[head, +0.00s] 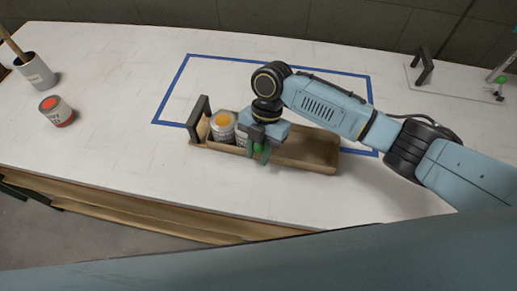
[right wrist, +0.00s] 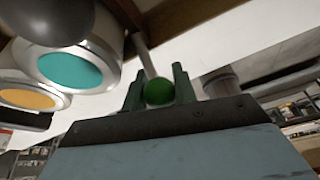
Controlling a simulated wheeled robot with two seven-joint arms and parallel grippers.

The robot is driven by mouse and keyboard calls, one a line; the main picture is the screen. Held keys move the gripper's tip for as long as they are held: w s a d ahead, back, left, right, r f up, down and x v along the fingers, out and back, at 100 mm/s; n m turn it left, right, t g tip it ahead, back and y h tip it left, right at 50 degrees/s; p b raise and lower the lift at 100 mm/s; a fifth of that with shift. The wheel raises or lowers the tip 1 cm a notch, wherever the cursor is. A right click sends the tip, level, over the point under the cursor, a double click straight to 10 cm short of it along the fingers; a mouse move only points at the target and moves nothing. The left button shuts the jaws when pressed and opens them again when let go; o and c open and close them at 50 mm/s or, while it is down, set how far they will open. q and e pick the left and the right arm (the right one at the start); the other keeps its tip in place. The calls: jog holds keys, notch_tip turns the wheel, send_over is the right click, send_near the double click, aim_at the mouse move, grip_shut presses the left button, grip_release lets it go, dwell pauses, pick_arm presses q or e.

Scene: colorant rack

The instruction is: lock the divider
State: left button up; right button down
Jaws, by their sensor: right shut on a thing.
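My right gripper (head: 259,152) is down at the front side of the long wooden rack (head: 315,153), near its middle. It is shut on a green knob, with a finger on each side. In the right wrist view the green knob (right wrist: 158,92) sits between the two dark green fingertips, at the end of a grey rod (right wrist: 147,57). A divider panel cannot be made out; the gripper and wrist cover that part of the rack. My left gripper is not in view.
Cans stand in the rack's left part, one with yellow-orange paint (head: 222,119); a teal-topped can (right wrist: 70,68) shows in the wrist view. A black handle (head: 199,119) rises at the rack's left end. Blue tape (head: 172,92) outlines an area.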

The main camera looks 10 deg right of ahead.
jog(key=shift+s+a+f+t+h+p, duration=0.1)
jog(key=shift+s+f+t+h+p, duration=0.15)
jog(key=shift+t+p, duration=0.5)
jog(key=shift+s+a+f+t+h+p, duration=0.15)
jog(key=shift+t+h+p, duration=0.2)
jog(key=shift+t+p, duration=0.4)
jog(key=f+t+p, duration=0.1)
jog(key=t+h+p, duration=0.1)
jog(key=t, duration=0.1)
jog(key=shift+s+f+p, duration=0.2)
jog(key=shift+f+p, duration=0.15)
jog(key=shift+p, duration=0.05)
jog(key=shift+d+f, duration=0.1)
jog(key=shift+f, duration=0.05)
jog(key=shift+s+d+f+h, duration=0.1)
jog(key=shift+d+f+h, duration=0.1)
jog(key=shift+h, duration=0.1)
jog(key=c, duration=1.4)
grip_release()
jog(key=shift+o, duration=1.4)
jog(key=shift+w+a+r, duration=0.1)
jog(key=shift+w+a, duration=0.05)
jog(key=shift+w, duration=0.05)
jog(key=shift+a+r, duration=0.1)
jog(key=shift+r, duration=0.05)
